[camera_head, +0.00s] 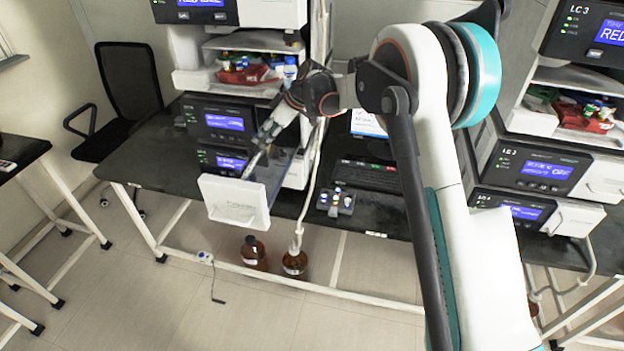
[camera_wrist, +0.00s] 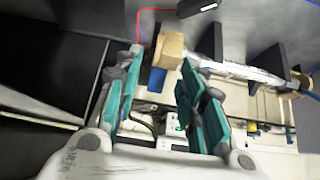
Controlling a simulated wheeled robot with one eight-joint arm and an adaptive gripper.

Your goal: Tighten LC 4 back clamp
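In the wrist view my gripper (camera_wrist: 162,66) has its two teal fingers spread apart. A tan block-shaped fitting (camera_wrist: 169,49) lies just beyond the fingertips, and I cannot tell whether they touch it. A silver column (camera_wrist: 245,71) runs to the right from near this fitting. Dark upright pieces (camera_wrist: 217,45) stand along the column. I cannot tell which part is the back clamp. In the head view my arm's end reaches down into the left stack's open compartment, behind its lowered white door (camera_head: 235,203). No LC 4 label is readable there.
A stack marked LC 3 (camera_head: 553,170) stands at the right. A keyboard (camera_head: 365,176) and a small vial rack (camera_head: 336,201) lie on the black bench. Brown bottles (camera_head: 294,264) stand on the floor below. A red line (camera_wrist: 139,25) runs near the fitting.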

